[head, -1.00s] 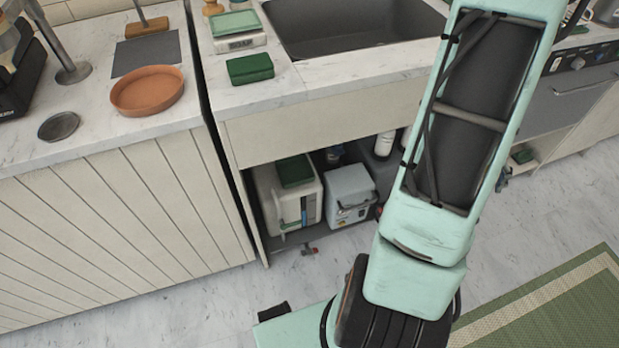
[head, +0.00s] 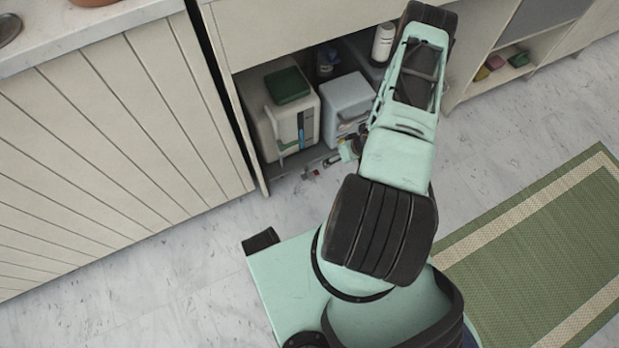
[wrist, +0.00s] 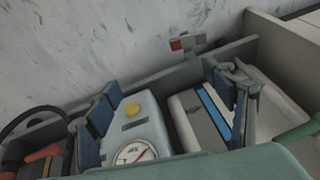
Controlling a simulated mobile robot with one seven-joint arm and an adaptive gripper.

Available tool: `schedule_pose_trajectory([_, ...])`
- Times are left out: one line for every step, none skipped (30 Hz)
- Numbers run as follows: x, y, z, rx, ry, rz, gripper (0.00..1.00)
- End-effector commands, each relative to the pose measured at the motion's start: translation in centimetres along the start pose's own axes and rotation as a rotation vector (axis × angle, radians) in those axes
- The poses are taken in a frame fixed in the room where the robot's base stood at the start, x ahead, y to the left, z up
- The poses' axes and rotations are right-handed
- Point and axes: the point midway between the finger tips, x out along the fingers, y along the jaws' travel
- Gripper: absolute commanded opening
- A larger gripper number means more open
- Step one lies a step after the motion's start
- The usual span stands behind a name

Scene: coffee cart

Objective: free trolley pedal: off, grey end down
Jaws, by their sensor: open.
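The trolley (head: 290,167) is a low grey tray in the space under the counter. Its pedal (head: 311,174), small with a red end and a grey end, juts from its front edge over the floor. The pedal also shows in the wrist view (wrist: 187,43), red end left and grey end right; which end is lower I cannot tell. My gripper (wrist: 162,82) is open and empty, its blue-padded fingers spread above the trolley's load, apart from the pedal. In the head view my gripper (head: 350,150) is small and partly hidden by my arm, right of the pedal.
Cabinet walls flank the trolley. The floor in front is clear; a green rug (head: 540,250) lies right.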

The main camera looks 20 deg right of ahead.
Motion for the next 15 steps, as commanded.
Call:
schedule_pose_trajectory([1.9,-1.4,0.6,-0.007,0.015,-0.033,0.75])
schedule_pose_trajectory([2.6,-2.0,0.7,-0.011,0.024,-0.048,0.75])
schedule_pose_trajectory([3.2,-2.8,0.7,-0.016,0.035,-0.066,0.75])
schedule_pose_trajectory([3.7,-3.3,0.8,-0.018,0.041,-0.077,0.75])
schedule_pose_trajectory([4.0,-3.6,0.8,-0.020,0.046,-0.085,0.75])
schedule_pose_trajectory([4.3,-4.0,0.8,-0.023,0.053,-0.093,0.75])
schedule_pose_trajectory([4.5,-4.2,0.8,-0.024,0.055,-0.097,0.75])
schedule_pose_trajectory([4.7,-4.3,0.8,-0.025,0.057,-0.100,0.75])
schedule_pose_trajectory([5.0,-4.4,0.8,-0.026,0.058,-0.102,0.75])
schedule_pose_trajectory([5.3,-4.5,0.8,-0.026,0.058,-0.103,0.75])
schedule_pose_trajectory([5.7,-4.5,0.8,-0.026,0.058,-0.103,0.75])
schedule_pose_trajectory([6.2,-4.5,0.8,-0.026,0.058,-0.103,0.75])
schedule_pose_trajectory([6.7,-4.6,0.8,-0.026,0.058,-0.102,0.75])
schedule_pose_trajectory([7.3,-4.7,0.8,-0.025,0.057,-0.103,0.75])
schedule_pose_trajectory([8.1,-4.7,0.8,-0.026,0.057,-0.102,0.75])
